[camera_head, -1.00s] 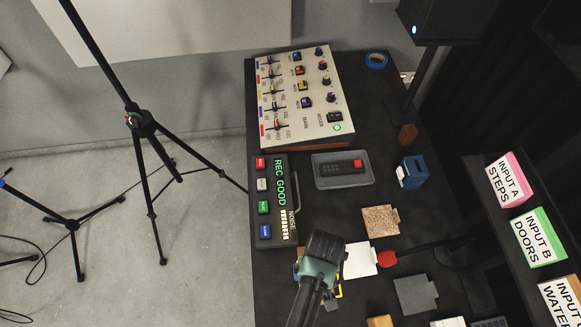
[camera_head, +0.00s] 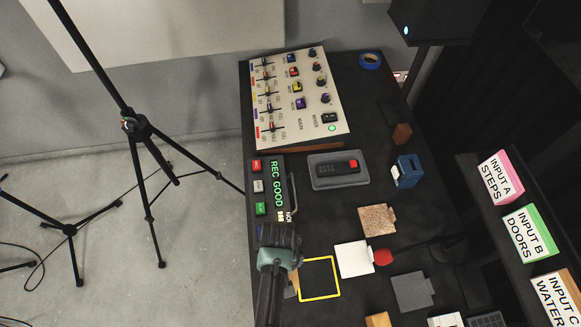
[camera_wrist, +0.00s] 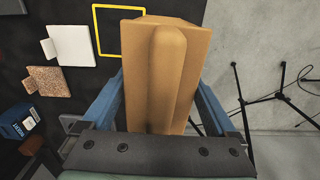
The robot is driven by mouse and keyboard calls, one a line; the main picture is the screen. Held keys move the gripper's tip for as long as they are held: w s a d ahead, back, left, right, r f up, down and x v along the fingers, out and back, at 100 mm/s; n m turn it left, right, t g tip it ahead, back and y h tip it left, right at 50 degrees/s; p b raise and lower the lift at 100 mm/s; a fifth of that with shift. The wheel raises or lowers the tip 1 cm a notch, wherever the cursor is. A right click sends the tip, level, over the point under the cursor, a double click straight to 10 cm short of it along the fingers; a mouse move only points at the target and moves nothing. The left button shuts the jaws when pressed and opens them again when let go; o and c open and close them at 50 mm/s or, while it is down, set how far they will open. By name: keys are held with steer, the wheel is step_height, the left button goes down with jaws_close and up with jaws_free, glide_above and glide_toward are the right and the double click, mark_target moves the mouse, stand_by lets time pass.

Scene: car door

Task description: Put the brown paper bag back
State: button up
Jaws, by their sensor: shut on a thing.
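My gripper (camera_wrist: 160,90) is shut on the brown paper bag (camera_wrist: 165,65), a tan, box-like piece with a rounded ridge down its face. The blue fingers press on its two sides in the wrist view. In the head view my gripper (camera_head: 277,248) is over the left edge of the black table and hides most of the bag; a tan strip shows at its right. A yellow outlined square (camera_head: 301,281) on the table is empty and lies just right of my gripper. In the wrist view the outline (camera_wrist: 94,30) lies beyond the bag, partly covered by it.
The REC GOOD panel (camera_head: 277,190) is just behind my gripper, partly hidden by it. A white tile (camera_head: 354,259), a speckled tile (camera_head: 376,220) and a grey tile (camera_head: 411,291) lie right of the outline. A tripod (camera_head: 140,127) stands on the floor at left.

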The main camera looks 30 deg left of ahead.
steer(key=shift+f, duration=0.1)
steer(key=s+d+b, duration=0.1)
steer(key=b, duration=0.3)
steer(key=s+d+b, duration=0.1)
steer(key=b, duration=0.3)
steer(key=shift+s+d+r, duration=0.15)
steer(key=shift+s+r, duration=0.05)
steer(key=shift+s, duration=0.2)
steer(key=shift+s+d+f, duration=0.1)
steer(key=shift+f, duration=4.6)
